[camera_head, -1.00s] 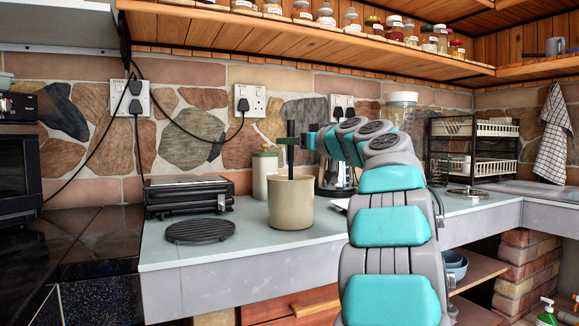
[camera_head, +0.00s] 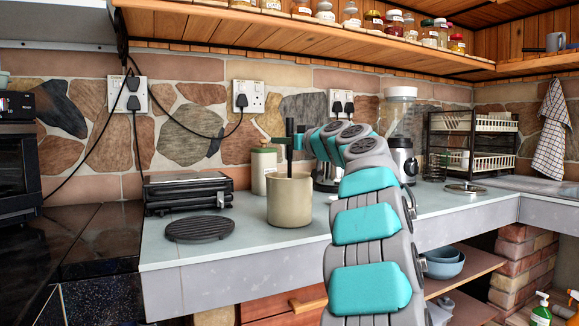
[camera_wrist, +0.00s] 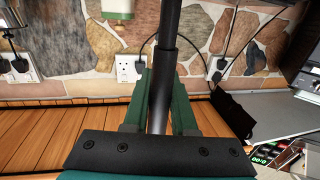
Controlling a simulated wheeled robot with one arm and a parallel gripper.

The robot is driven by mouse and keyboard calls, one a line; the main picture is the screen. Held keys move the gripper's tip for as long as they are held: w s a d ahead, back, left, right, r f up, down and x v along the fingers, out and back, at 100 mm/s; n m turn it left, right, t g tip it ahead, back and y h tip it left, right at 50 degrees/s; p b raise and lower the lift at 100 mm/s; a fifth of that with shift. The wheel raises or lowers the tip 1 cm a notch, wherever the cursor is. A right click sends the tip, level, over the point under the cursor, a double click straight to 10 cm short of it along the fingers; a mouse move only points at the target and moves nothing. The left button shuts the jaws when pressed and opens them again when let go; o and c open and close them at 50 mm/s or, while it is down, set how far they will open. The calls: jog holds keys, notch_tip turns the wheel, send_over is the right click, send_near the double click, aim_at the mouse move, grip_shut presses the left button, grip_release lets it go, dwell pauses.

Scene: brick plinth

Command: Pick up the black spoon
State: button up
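The black spoon (camera_head: 289,160) stands nearly upright in a beige pot (camera_head: 290,205) on the counter; its lower end is hidden inside the pot. My gripper (camera_head: 293,141) is at the spoon's handle, above the pot rim. In the wrist view, which is upside down, the dark handle (camera_wrist: 168,50) runs between the two green fingers of my gripper (camera_wrist: 160,85). The fingers look apart, one on each side of the handle, with a gap visible on the right. The gripper looks open around the handle.
A cream jar with a green lid (camera_head: 264,168) stands behind the pot. A black grill press (camera_head: 188,190) and a round black trivet (camera_head: 200,229) are to the left. A blender (camera_head: 400,140) and dish rack (camera_head: 472,145) are to the right. A spice shelf (camera_head: 300,35) hangs above.

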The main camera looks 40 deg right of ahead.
grip_shut()
jog(key=shift+r, duration=0.1)
